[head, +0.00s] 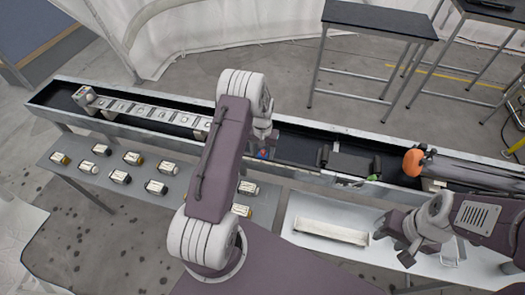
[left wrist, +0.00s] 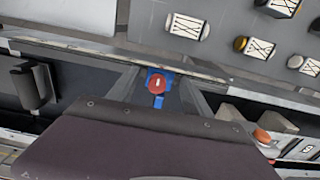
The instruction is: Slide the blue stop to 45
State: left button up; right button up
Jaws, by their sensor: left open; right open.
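The blue stop (head: 263,153) with a red knob sits at the near edge of the black trough, just right of my left arm. It shows more clearly in the left wrist view (left wrist: 158,100). My left gripper (head: 264,143) is open above it; in the left wrist view its two dark fingers lie on either side of the stop. I cannot tell whether they touch it. No scale or 45 mark is legible. My right gripper (head: 396,238) is open and empty over the pale tray area at the lower right.
The long trough (head: 290,165) holds a slotted metal strip (head: 150,112) at left and a dark block (head: 350,163) at right. A white bar (head: 330,232) lies in the pale tray (head: 300,207).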

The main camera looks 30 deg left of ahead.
pick_arm(q)
grip_shut()
dwell(1.4)
